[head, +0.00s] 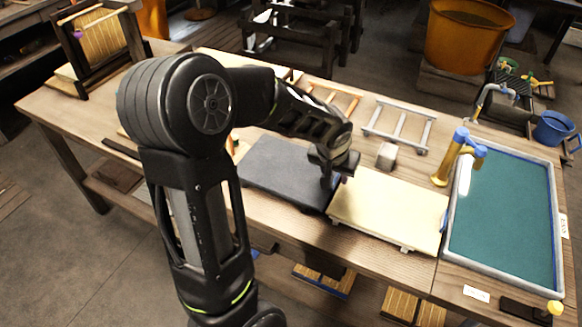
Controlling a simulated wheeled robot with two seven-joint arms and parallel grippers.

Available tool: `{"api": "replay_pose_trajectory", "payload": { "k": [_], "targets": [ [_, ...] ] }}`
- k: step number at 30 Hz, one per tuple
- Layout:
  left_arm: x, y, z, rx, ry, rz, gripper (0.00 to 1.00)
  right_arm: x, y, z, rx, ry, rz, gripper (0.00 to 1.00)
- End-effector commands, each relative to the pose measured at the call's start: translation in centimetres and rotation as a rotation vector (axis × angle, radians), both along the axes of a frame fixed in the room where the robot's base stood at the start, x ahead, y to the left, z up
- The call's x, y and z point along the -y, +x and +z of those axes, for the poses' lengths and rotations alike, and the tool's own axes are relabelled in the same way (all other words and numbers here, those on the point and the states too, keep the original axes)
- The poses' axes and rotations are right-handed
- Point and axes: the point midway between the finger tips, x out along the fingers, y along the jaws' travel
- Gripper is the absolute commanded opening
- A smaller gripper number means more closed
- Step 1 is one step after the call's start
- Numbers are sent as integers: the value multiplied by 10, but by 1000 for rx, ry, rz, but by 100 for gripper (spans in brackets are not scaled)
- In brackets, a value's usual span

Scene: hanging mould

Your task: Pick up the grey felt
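The grey felt (280,172) looks like a flat dark grey slab lying on the wooden table, left of a cream-coloured board (390,210). My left arm reaches over from the left and hides part of the felt's far side. My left gripper (330,184) points down at the felt's right end, close to the gap between felt and cream board. Its fingers are small and dark against the felt, so I cannot tell whether they are open or touch it. My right gripper is not in view.
A grey-rimmed vat of green liquid (505,225) stands at the right, with a blue and gold tap (458,155) beside it. A small grey block (386,156) and a pale ladder-like frame (398,126) lie behind the cream board. A wooden frame (100,38) stands far left.

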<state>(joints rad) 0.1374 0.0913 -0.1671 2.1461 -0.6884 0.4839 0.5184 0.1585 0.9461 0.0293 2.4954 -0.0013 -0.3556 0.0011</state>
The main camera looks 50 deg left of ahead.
Motion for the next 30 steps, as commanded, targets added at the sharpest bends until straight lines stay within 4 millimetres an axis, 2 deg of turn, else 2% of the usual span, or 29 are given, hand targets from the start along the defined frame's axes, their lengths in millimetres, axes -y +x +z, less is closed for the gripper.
{"api": "replay_pose_trajectory", "payload": {
  "k": [3,20,30],
  "targets": [
    [-1,3,-6,0,-1,0,33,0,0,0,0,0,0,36],
    [-1,2,-6,1,-1,0,33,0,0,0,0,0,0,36],
    [-1,2,-6,1,-1,0,6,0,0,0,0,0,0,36]
  ]
}}
